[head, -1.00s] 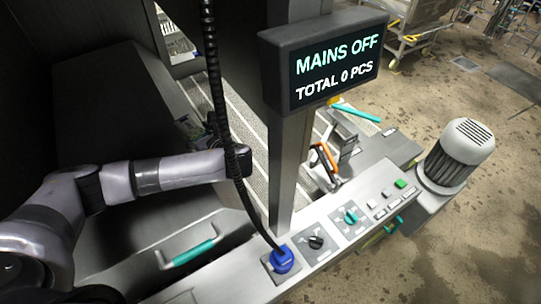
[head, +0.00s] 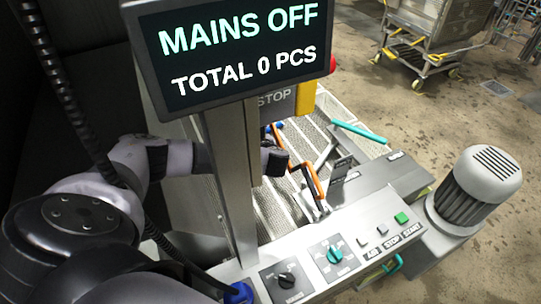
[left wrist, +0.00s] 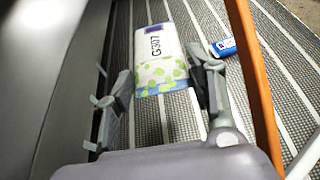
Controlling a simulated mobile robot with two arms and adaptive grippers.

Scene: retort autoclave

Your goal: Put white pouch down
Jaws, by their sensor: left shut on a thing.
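The white pouch (left wrist: 158,58), marked G307 with green dots and a purple patch, is between the two fingers of my left gripper (left wrist: 160,75) in the left wrist view. The gripper is shut on it, above or at the ribbed conveyor belt (left wrist: 180,118); I cannot tell whether the pouch touches the belt. In the head view my left arm passes behind the display post, and the pouch cannot be made out there. My right gripper is in neither view.
A blue pack (left wrist: 224,46) lies on the belt right of the pouch. An orange bar (left wrist: 252,70) runs close by on the right. The display (head: 240,50) reads MAINS OFF, TOTAL 0 PCS. A control panel (head: 310,265) and a motor (head: 475,190) stand in front and right.

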